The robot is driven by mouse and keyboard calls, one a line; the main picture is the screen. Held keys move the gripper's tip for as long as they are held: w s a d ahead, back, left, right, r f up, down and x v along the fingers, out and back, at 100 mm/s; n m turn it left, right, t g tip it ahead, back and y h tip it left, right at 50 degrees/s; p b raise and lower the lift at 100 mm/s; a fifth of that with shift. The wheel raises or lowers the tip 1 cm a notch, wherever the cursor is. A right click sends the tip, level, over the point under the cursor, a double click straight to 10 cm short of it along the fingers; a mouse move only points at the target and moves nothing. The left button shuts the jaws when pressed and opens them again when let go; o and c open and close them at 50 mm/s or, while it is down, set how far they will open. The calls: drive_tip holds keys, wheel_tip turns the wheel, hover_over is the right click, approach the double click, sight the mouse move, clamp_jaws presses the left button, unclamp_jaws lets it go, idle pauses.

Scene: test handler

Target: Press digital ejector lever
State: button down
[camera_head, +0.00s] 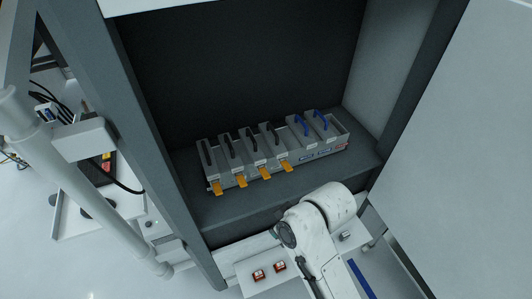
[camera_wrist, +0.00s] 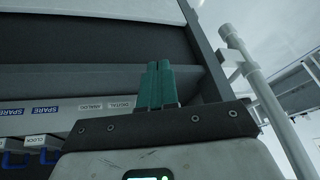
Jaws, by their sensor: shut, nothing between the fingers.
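Orange ejector levers stick out from the front of the module rack (camera_head: 325,150) in the head view: a far-left lever (camera_head: 217,188), then others (camera_head: 241,181), (camera_head: 265,173) and a right one (camera_head: 286,166). I cannot read which is digital there. In the wrist view a strip label reads DIGITAL (camera_wrist: 122,104), left of my fingers; no orange lever shows in that view. My gripper (camera_wrist: 155,82) has teal fingers, shut together and empty. In the head view my white arm reaches up below the rack; its fingertips are hidden.
The rack stands on a shelf inside a dark grey cabinet (camera_head: 82,60). An open door panel (camera_head: 460,130) is at the right. Modules have black handles, two at the right blue (camera_head: 320,119). Below is a white panel with red switches (camera_head: 258,274). A white pole shows in the wrist view (camera_wrist: 265,95).

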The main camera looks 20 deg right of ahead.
drive_tip(key=w+a+r+n+g+y, duration=0.1)
drive_tip(key=w+a+r+n, duration=0.15)
drive_tip(key=w, duration=0.25)
drive_tip(key=w+a+r+n+g, duration=0.1)
drive_tip(key=w+a+n, duration=0.2)
drive_tip(key=w+a, duration=0.1)
wheel_tip(320, 180, up, 12)
drive_tip(key=n+g+h, duration=0.4)
drive_tip(key=n, duration=0.4)
hover_over(266, 175)
drive_tip(key=w, duration=0.3)
drive_tip(key=shift+w+r, duration=0.1)
drive_tip(key=shift+w, duration=0.1)
drive_tip(key=s+f, duration=0.1)
drive_tip(key=f, duration=0.3)
drive_tip(key=s+f+p, duration=0.1)
drive_tip(key=f, duration=0.4)
drive_tip(key=s+f, duration=0.1)
drive_tip(key=f, duration=0.3)
drive_tip(key=shift+f+p, duration=0.35)
